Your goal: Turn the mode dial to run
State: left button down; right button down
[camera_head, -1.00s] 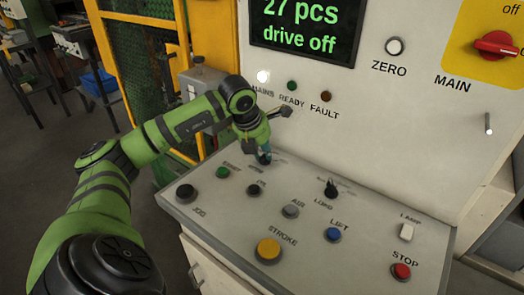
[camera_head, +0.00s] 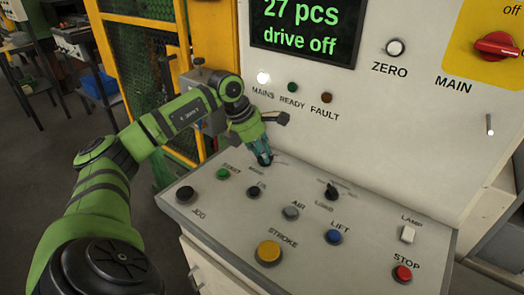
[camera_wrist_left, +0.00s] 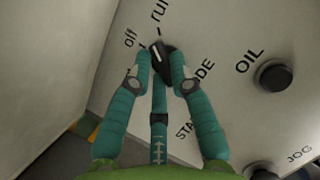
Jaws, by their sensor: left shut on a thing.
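The mode dial (camera_wrist_left: 156,51) is a black knob with a white pointer line, seen in the left wrist view. Labels "off" and "run" stand beyond it; the pointer tilts up and left, and I cannot tell exactly which mark it meets. My left gripper (camera_wrist_left: 160,60) is shut on the dial, with teal fingers on both sides of it. In the head view my left gripper (camera_head: 264,158) reaches down to the back left of the sloped console (camera_head: 300,262), where its fingers mostly hide the dial. My right gripper is not in view.
Near the dial are the green START button (camera_head: 222,174) and black OIL button (camera_head: 253,192). A black LOAD knob (camera_head: 331,191) stands to the right. The upright panel with the display (camera_head: 305,28) rises behind; a yellow-framed mesh guard (camera_head: 140,70) is at left.

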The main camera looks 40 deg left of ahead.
pick_arm(q)
jog(key=shift+m+h, duration=0.3)
jog(key=shift+m, duration=0.6)
jog(key=shift+g, duration=0.3)
jog(key=c, duration=1.1)
grip_release()
jog(key=shift+r, duration=0.15)
jog(key=v, duration=1.1)
jog(key=shift+s+a+r, duration=0.15)
jog(key=shift+a+r, duration=0.05)
jog(key=shift+r, duration=0.15)
